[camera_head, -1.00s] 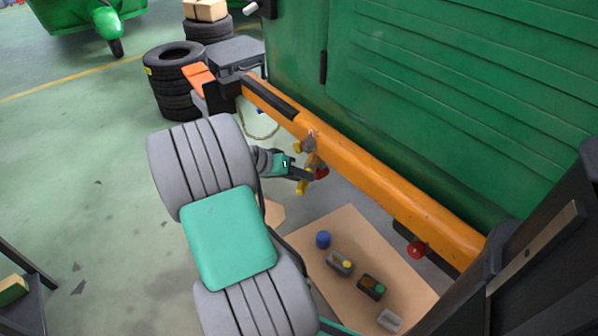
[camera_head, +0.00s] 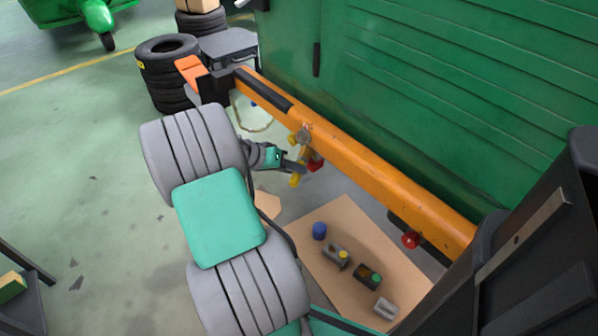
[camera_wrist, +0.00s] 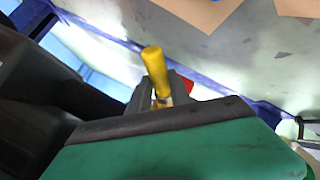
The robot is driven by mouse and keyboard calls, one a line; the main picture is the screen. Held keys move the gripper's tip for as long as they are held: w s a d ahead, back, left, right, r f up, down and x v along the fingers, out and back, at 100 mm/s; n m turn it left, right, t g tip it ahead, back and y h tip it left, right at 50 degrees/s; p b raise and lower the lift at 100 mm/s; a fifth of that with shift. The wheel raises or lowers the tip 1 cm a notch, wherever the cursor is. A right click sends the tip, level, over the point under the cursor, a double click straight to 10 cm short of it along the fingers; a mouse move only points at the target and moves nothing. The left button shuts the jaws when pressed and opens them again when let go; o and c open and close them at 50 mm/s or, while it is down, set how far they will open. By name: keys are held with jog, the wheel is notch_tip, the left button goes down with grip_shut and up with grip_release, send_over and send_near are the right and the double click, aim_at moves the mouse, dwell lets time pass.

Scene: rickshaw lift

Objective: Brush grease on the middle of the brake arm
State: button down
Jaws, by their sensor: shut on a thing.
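My gripper (camera_head: 297,167) is shut on a yellow-handled tool, which I take to be the brush (camera_head: 295,181). Its yellow handle end sticks out below the fingers; the handle also shows between the dark fingers in the wrist view (camera_wrist: 153,70). The bristle end is too small to make out. The gripper is just below an orange beam (camera_head: 365,175) on the green vehicle. A grey joint with a yellow end (camera_head: 302,136) sits on the beam above the gripper. I cannot tell which part is the brake arm, or whether the brush touches it. A red part (camera_head: 316,163) is close behind the fingers.
A cardboard sheet (camera_head: 310,265) on the floor bears a blue-topped can (camera_head: 319,231) and several small blocks. Stacked tyres (camera_head: 167,75) and a grey case (camera_head: 230,46) stand at the back left. The green vehicle's side (camera_head: 420,90) bounds the right. Floor at left is mostly open.

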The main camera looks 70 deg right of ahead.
jog(key=shift+w, duration=0.15)
jog(key=shift+w+a+p, duration=0.15)
jog(key=shift+w+a, duration=0.3)
jog(key=shift+a, duration=0.4)
jog(key=shift+w+a+p, duration=0.2)
jog(key=shift+w+a, duration=0.2)
jog(key=shift+a, duration=0.5)
jog(key=shift+w+a+p, duration=0.15)
jog(key=shift+w+a, duration=0.3)
jog(key=shift+a, duration=0.4)
jog(key=shift+w+a+p, duration=0.2)
jog(key=shift+w+a, duration=0.15)
jog(key=shift+a, duration=0.35)
jog(key=shift+w+a+p, duration=0.2)
jog(key=shift+w+a, duration=0.15)
jog(key=shift+a, duration=0.3)
